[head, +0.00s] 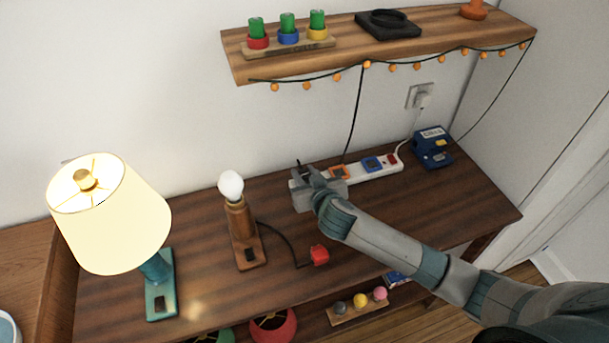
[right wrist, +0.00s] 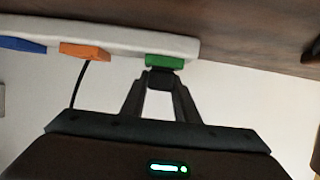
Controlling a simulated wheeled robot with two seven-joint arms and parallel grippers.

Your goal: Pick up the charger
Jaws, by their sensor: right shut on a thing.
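My right gripper (head: 308,179) is at the left end of the white power strip (head: 375,174) on the wooden desk. The right wrist view shows its two dark fingers (right wrist: 160,82) closed on a small dark block (right wrist: 159,80), likely the charger, mostly hidden between the fingertips. The block is right at the strip's green socket (right wrist: 165,61); I cannot tell whether it is plugged in. In the head view the gripper hides that end of the strip. My left gripper is not in view.
Orange (head: 339,172), blue (head: 372,164) and red sockets show along the strip. A blue box (head: 432,148) stands beyond its right end. A bare-bulb lamp (head: 238,220) with a red plug (head: 319,255) and a lit lamp (head: 110,215) stand left. A shelf (head: 350,48) hangs above.

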